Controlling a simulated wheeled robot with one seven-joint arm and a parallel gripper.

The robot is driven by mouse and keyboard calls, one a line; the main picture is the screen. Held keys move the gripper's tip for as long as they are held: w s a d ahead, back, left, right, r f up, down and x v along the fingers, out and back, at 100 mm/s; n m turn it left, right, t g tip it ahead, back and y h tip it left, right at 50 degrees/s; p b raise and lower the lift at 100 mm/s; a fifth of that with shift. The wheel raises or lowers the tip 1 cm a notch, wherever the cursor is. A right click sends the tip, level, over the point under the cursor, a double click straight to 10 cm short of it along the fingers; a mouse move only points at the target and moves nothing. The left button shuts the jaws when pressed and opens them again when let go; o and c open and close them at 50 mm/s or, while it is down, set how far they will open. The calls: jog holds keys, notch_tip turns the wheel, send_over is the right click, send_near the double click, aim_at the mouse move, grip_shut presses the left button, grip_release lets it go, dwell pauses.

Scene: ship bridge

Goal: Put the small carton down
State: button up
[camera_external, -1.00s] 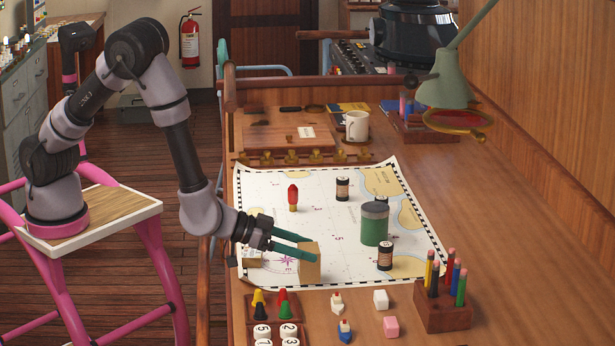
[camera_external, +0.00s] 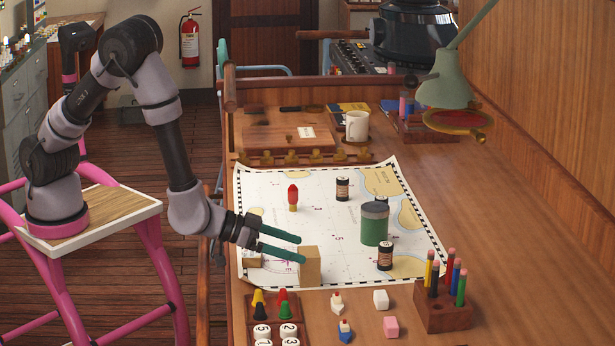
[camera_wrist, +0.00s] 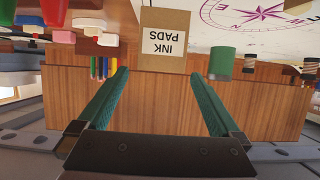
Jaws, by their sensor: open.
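The small carton (camera_external: 309,267) is a tan box standing on the near edge of the chart (camera_external: 335,220). In the wrist view the carton (camera_wrist: 163,40) appears upside down with a label reading "INK PADS". My gripper (camera_external: 301,249) has teal fingers, spread apart and empty. In the external view the fingers are to the left of the carton and level with its top or a little above. In the wrist view the fingertips (camera_wrist: 160,75) are on either side of and short of the carton, with nothing between them.
A green tin (camera_external: 374,225), small dark jars (camera_external: 385,256) and a red marker piece (camera_external: 292,197) stand on the chart. A pencil block (camera_external: 444,315), game pieces (camera_external: 382,300) and a tray of cones and discs (camera_external: 275,320) are at the front. The table's right side is clear.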

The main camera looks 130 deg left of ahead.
jog(key=v, duration=0.9)
jog(key=s+d+r+m+h, duration=0.3)
jog(key=d+r+m+h, duration=0.45)
jog(key=d+r, duration=0.8)
jog(key=s+r+m+g, duration=0.1)
jog(key=s+r+m, duration=0.1)
jog(key=s, duration=0.5)
jog(key=s+r+m, duration=0.1)
jog(key=s+r, duration=0.4)
jog(key=s, duration=0.2)
jog(key=s+d+r+m+g, duration=0.1)
jog(key=s+r+m, duration=0.1)
jog(key=s+r, duration=0.2)
jog(key=s, duration=0.3)
jog(key=shift+s+m+g, duration=0.3)
jog(key=shift+s+m, duration=0.05)
jog(key=shift+s, duration=0.05)
